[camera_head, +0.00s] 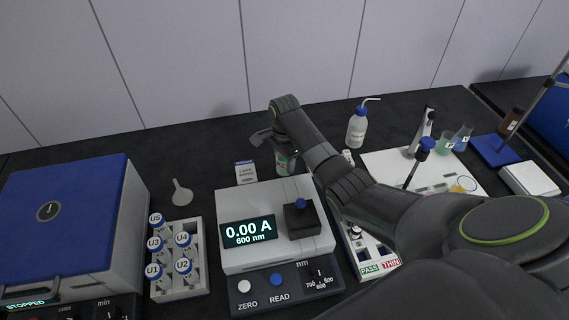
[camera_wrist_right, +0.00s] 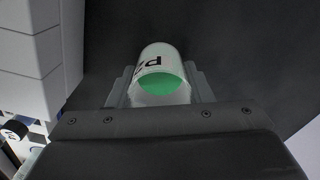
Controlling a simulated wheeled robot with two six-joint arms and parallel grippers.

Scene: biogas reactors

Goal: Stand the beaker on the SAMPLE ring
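My right gripper (camera_head: 275,143) is beyond the grey meter, pointing down towards the back of the bench. In the right wrist view, a clear beaker (camera_wrist_right: 162,75) with green liquid and black lettering sits between its two fingers (camera_wrist_right: 160,88), which press close on both sides. In the head view the greenish vessel (camera_head: 285,161) shows under the gripper, partly hidden by it. I cannot tell whether its base touches the bench. A yellowish ring (camera_head: 466,184) shows on the white board at the right; no SAMPLE lettering is readable. My left gripper is not in view.
The meter (camera_head: 277,258) reads 0.00 A. A small card box (camera_head: 245,172) stands left of the gripper. A wash bottle (camera_head: 357,127), a green beaker (camera_head: 446,142) and a blue beaker (camera_head: 462,137) stand right. A vial rack (camera_head: 180,290) and blue-lidded machine (camera_head: 60,215) are left.

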